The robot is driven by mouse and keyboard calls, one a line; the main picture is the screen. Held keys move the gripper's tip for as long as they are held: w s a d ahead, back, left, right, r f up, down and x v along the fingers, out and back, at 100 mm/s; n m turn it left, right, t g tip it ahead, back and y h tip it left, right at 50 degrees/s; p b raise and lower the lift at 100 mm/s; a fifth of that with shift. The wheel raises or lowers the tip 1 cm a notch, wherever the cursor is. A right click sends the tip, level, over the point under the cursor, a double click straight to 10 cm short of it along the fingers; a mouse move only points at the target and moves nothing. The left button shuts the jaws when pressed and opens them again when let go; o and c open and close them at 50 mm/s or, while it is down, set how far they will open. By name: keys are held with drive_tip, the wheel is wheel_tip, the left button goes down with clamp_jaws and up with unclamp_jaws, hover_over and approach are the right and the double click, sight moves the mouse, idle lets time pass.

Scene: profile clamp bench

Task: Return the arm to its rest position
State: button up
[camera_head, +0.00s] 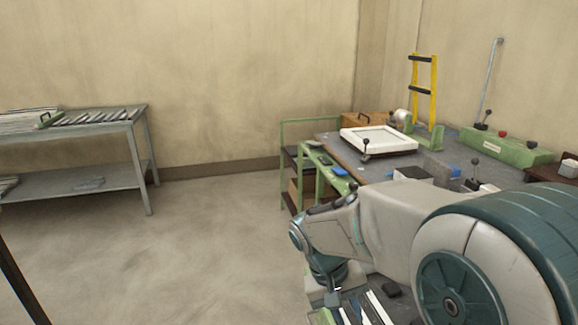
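My arm reaches in from the lower right of the head view, its large white and teal links filling that corner. It bends down at a teal wrist joint, and the end of my gripper (333,297) shows small and dark at the bottom middle. It is over or just beside a surface holding several light and dark strips (366,308). I cannot tell whether it touches them. The fingers are too small and partly hidden to show whether they are open or shut, or hold anything.
A grey workbench (345,155) at the right carries a white square frame (378,140), a green clamp unit (505,148) and levers. A green-framed cart (283,140) stands beside it. A metal table (140,112) with stacked strips is at the left. Open floor (210,230) lies between.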

drive_tip(key=s+d+r+m+t+y+p, duration=0.1)
drive_tip(key=s+d+r+t+y+p, duration=0.2)
drive_tip(key=s+r+p, duration=0.3)
drive_tip(key=s+r+t+y, duration=0.1)
drive_tip(key=s+r, duration=0.2)
drive_tip(key=r, duration=0.2)
drive_tip(key=shift+s+d+r+p, duration=0.15)
drive_tip(key=shift+d+r+p, duration=0.1)
drive_tip(key=shift+p, duration=0.1)
drive_tip(key=shift+a, duration=0.1)
idle(0.5)
